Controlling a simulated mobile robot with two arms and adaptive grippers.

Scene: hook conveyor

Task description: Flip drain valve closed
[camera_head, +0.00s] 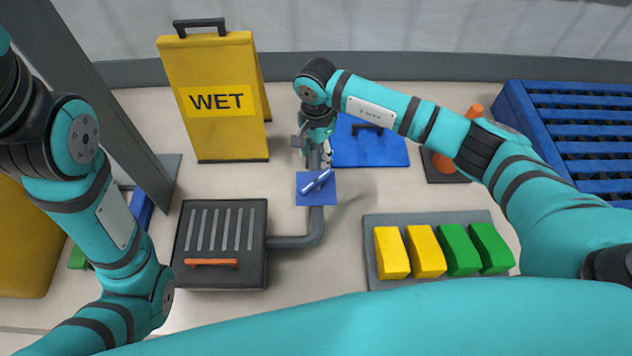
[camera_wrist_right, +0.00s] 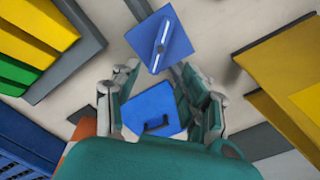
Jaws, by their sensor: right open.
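The drain valve is a blue square plate (camera_head: 305,200) with a pale blue lever (camera_head: 316,181) across it, set on a grey pipe. In the head view the lever lies diagonally, lower left to upper right. The plate also shows in the right wrist view (camera_wrist_right: 148,50), with the lever (camera_wrist_right: 163,35) ahead of the fingers. My right gripper (camera_head: 319,160) hangs just behind the valve and points down; its fingers are spread and empty in the right wrist view (camera_wrist_right: 157,72). It looks apart from the lever. My left arm shows at the left, but its gripper is out of view.
The pipe (camera_head: 295,242) runs to a grey drain box (camera_head: 182,245) with an orange handle. A yellow WET sign (camera_head: 212,130) stands behind left. A blue dustpan-like panel (camera_head: 370,150) lies behind right. A tray (camera_head: 375,222) of yellow and green blocks is at front right.

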